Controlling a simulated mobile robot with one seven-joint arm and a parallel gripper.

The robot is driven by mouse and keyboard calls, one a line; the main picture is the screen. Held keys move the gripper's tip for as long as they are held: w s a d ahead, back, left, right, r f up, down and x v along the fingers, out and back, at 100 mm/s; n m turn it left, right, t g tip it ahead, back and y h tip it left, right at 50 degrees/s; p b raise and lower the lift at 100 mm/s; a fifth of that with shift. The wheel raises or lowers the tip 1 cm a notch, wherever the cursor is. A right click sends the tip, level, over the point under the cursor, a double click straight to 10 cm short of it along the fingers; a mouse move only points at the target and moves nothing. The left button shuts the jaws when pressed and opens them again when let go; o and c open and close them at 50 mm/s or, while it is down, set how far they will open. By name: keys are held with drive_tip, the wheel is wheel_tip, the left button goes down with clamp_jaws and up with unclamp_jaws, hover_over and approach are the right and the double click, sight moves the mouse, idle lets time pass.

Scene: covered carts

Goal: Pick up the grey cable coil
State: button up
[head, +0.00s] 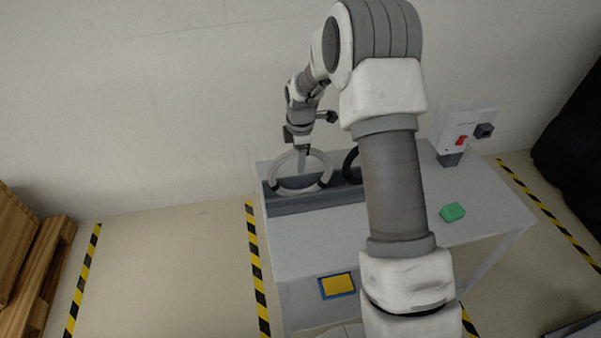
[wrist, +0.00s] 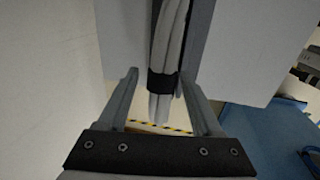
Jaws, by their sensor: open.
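The grey cable coil (head: 325,165) is a pale ring with dark bands, standing upright in a grey rack (head: 315,199) on the cart. My gripper (head: 302,165) points down at the coil's upper edge in the head view. In the wrist view the open fingers (wrist: 159,76) stand on either side of the coil's grey strands (wrist: 172,40), which carry a black band. A gap shows between the strands and the fingers, clearest on the left. I cannot tell how deep the fingers reach around the coil.
A black coil (head: 349,166) stands right of the grey one, partly hidden by my arm. The cart top (head: 300,250) also holds a green block (head: 452,212) and a white box with a red switch (head: 461,140). A wall rises behind; a wooden pallet (head: 40,270) is left.

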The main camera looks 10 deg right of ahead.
drive_tip(key=shift+w+f, duration=0.15)
drive_tip(key=shift+f, duration=0.55)
clamp_jaws()
idle(0.9)
